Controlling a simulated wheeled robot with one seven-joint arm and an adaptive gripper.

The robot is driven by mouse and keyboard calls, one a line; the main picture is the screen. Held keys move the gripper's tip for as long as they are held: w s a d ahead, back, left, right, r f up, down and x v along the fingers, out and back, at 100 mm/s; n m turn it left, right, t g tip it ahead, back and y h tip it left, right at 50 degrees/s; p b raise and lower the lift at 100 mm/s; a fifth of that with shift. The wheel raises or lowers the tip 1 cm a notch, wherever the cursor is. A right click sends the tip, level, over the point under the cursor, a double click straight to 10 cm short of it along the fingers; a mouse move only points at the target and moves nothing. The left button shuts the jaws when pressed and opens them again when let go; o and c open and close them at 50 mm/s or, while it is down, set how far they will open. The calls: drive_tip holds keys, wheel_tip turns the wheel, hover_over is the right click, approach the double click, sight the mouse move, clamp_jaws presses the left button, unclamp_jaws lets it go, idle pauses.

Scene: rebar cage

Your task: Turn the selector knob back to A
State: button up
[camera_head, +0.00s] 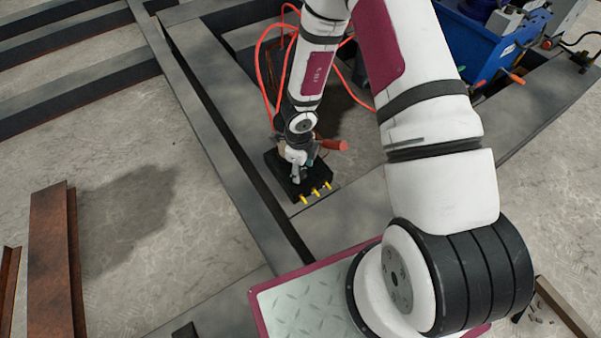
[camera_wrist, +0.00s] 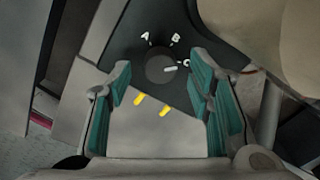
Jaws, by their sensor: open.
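The selector knob (camera_wrist: 158,66) is a dark round knob on a dark panel. In the wrist view, its white pointer mark aims right, at the letter C (camera_wrist: 187,63). The letters A (camera_wrist: 145,38) and B (camera_wrist: 175,37) sit beyond the knob, upper left and upper right. My gripper (camera_wrist: 161,76) has its two teal-padded fingers open, one to each side of the knob, and nothing shows held between them. In the head view, my gripper (camera_head: 296,168) points down over the black box (camera_head: 309,193), hiding the knob there.
Yellow pegs (camera_head: 316,191) stick out of the box's near side. An orange-red handle (camera_head: 335,145) and looping orange cables (camera_head: 262,60) are close to my wrist. Grey beams (camera_head: 215,130) frame the area. A blue bin (camera_head: 475,45) stands at upper right.

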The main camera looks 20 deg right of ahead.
drive_tip(key=shift+f, duration=0.6)
drive_tip(key=shift+c, duration=0.4)
clamp_jaws()
